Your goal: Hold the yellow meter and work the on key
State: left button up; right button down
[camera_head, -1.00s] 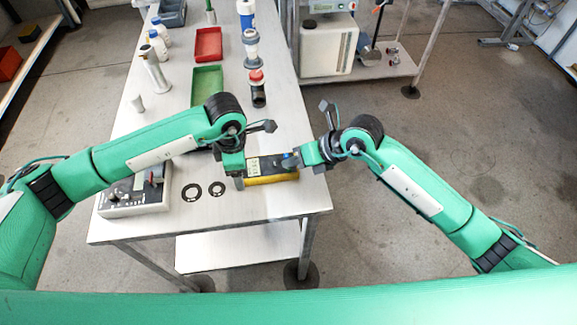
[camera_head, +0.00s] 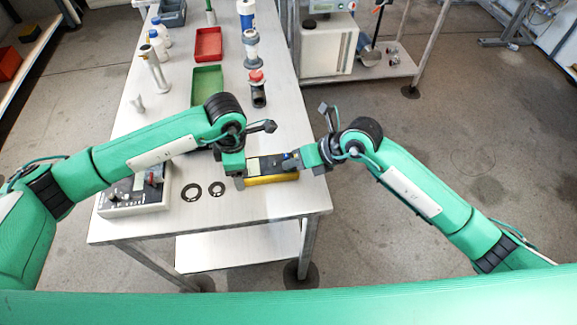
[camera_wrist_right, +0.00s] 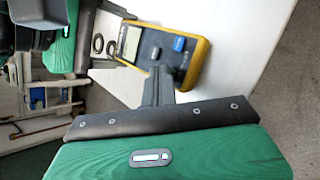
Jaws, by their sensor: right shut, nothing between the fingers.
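The yellow meter (camera_head: 271,180) has a dark face and lies near the right front corner of the table. In the right wrist view the meter (camera_wrist_right: 187,73) shows a grey display and a blue key (camera_wrist_right: 179,43). My left gripper (camera_head: 240,181) is at the meter's left end, with a finger at each side, and looks shut on it. My right gripper (camera_head: 290,161) is at the meter's right part. In the right wrist view its fingers (camera_wrist_right: 158,72) are together and empty, close to the key; I cannot tell whether they touch the face.
A grey instrument box (camera_head: 134,198) stands at the table's left front, with two black rings (camera_head: 191,192) (camera_head: 217,188) beside it. A green tray (camera_head: 207,83), a red tray (camera_head: 208,44) and several bottles stand farther back. The front strip of table is clear.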

jog(key=shift+r, duration=0.75)
jog(key=shift+r, duration=2.55)
pick_arm(q)
jog(key=o, duration=1.2)
